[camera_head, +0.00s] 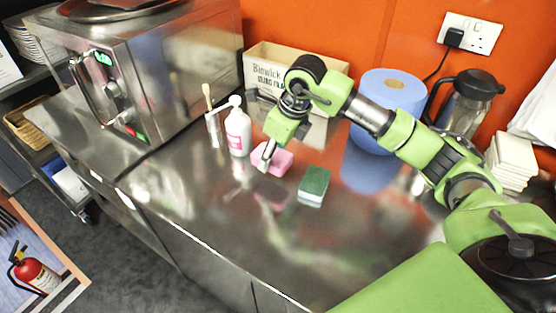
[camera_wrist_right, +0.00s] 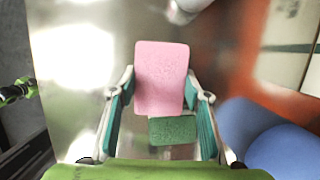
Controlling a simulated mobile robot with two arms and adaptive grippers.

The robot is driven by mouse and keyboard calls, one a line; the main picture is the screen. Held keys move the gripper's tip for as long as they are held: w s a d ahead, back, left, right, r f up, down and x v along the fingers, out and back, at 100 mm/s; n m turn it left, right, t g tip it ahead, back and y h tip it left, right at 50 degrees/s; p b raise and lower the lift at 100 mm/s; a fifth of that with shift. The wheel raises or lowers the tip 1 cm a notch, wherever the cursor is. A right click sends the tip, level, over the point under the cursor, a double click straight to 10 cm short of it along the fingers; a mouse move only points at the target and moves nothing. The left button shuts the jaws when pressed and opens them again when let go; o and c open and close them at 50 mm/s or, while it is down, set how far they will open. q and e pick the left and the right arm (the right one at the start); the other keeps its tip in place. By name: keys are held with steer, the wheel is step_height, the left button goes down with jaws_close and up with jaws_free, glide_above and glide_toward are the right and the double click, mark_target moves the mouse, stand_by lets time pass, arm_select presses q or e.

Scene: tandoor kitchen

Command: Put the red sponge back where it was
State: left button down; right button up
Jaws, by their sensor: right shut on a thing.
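The red sponge, which looks pink (camera_head: 281,161), is in my right gripper (camera_head: 268,158). It seems held a little above the steel counter, with a gap to its reflection. In the right wrist view the sponge (camera_wrist_right: 161,78) lies between the two fingers (camera_wrist_right: 160,105), which are shut on it. A green sponge (camera_head: 314,183) rests on the counter just right of and nearer than the red one. It also shows in the wrist view (camera_wrist_right: 173,131), partly covered by the red sponge.
A white bottle (camera_head: 237,134) and a cup with a brush (camera_head: 214,130) stand left of the gripper. The steel counter (camera_head: 190,205) is clear in front.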

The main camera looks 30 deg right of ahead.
steer(key=shift+w+d+f, duration=0.25)
steer(key=shift+d+f, duration=0.15)
steer(key=shift+f, duration=0.15)
steer(key=shift+w+d+f, duration=0.2)
steer(key=shift+d+f, duration=0.2)
steer(key=shift+f, duration=0.15)
steer(key=f, duration=0.1)
steer(key=f+p, duration=0.2)
steer(key=shift+w+d+f, duration=0.15)
steer(key=shift+d+f, duration=0.1)
steer(key=shift+f, duration=0.1)
steer(key=shift+f, duration=0.1)
steer(key=o, duration=1)
